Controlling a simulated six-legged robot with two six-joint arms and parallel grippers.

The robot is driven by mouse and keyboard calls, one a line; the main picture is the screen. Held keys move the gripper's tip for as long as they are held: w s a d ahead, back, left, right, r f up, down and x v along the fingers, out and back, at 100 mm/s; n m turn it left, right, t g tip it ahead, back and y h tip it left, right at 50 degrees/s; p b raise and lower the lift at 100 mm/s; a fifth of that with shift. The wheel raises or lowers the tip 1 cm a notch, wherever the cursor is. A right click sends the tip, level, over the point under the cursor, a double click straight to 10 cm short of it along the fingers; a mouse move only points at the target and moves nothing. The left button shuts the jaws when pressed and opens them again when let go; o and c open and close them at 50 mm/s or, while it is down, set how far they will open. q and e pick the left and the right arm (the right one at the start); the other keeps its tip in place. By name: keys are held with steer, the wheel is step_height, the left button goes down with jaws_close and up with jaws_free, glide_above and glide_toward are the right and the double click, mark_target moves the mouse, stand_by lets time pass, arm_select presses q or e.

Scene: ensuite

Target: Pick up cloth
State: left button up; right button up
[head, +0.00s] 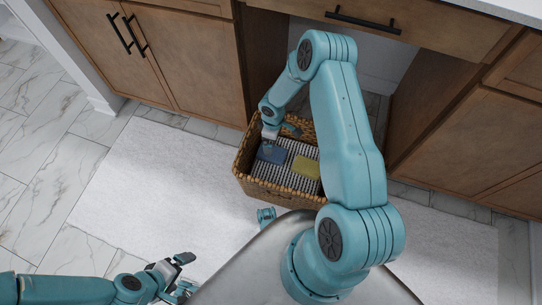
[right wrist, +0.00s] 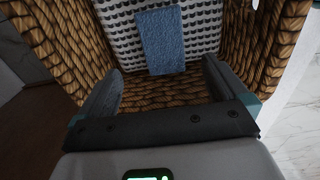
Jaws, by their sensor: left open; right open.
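A blue cloth (head: 275,155) lies in the woven basket (head: 243,184) on a black-and-white patterned lining. In the right wrist view the blue cloth (right wrist: 160,42) looks flat and rough-textured, beyond the fingertips. My right gripper (head: 279,139) is over the far left part of the basket, partly hidden by its own wrist. In the right wrist view it is open (right wrist: 160,80), with nothing between its fingers. A yellow cloth-like piece (head: 306,167) lies in the basket to the right. My left gripper (head: 180,272) is open and empty above the rug's lower left part.
The basket's woven walls (right wrist: 265,45) rise close around my right gripper. Wooden cabinets (head: 180,55) stand behind and to the left, with a drawer (head: 430,25) above the basket's recess. A pale rug (head: 150,190) covers the tiled floor and is clear left of the basket.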

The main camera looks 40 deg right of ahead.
step_height(320, 180, down, 4)
steer(key=shift+r+b, duration=0.25)
steer(key=shift+b, duration=0.1)
steer(key=f+b, duration=0.1)
steer(key=f, duration=0.2)
steer(key=f+b, duration=0.1)
steer(key=f, duration=0.1)
steer(key=shift+a+f+b, duration=0.15)
steer(key=shift+a+b, duration=0.15)
steer(key=shift+c, duration=0.3)
steer(key=c, duration=1.1)
steer(key=shift+r, duration=0.25)
